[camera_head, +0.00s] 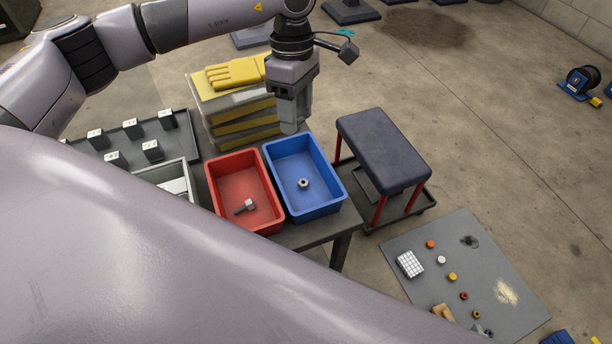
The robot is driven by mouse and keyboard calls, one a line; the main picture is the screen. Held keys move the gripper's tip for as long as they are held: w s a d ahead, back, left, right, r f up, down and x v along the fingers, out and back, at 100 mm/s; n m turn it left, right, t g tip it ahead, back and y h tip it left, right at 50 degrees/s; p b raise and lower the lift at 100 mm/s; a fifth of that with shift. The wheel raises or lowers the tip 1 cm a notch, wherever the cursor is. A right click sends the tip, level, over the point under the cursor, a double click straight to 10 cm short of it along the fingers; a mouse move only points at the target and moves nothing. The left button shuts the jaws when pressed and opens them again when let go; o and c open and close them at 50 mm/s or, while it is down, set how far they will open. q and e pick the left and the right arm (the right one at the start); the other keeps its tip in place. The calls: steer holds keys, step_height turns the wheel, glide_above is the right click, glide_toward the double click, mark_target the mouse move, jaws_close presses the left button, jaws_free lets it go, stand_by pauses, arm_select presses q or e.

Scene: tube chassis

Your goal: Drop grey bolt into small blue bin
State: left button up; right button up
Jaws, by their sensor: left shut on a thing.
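My left gripper (291,122) points down over the back edge of the small blue bin (336,190). It is shut on a grey bolt, mostly hidden between the fingers; only a rounded grey end seems to show at the fingertips. The blue bin is open at the top and has a grey nut (303,184) on its floor. The red bin (222,181) stands just left of it, with another grey bolt (245,206) lying inside. My right gripper is not in view.
Yellow gloves (236,74) lie on a stack (238,118) behind the bins. A grey tray with several labelled blocks (133,129) is at the left. A padded stool (383,150) stands right of the blue bin. A mat (463,268) with small parts lies on the floor.

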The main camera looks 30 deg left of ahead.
arm_select(q)
step_height(320, 180, down, 6)
steer(key=b, duration=0.3)
steer(key=shift+r, duration=0.15)
steer(key=o, duration=1.1)
step_height(320, 180, up, 7)
steer(key=w, duration=0.1)
steer(key=shift+a, duration=0.35)
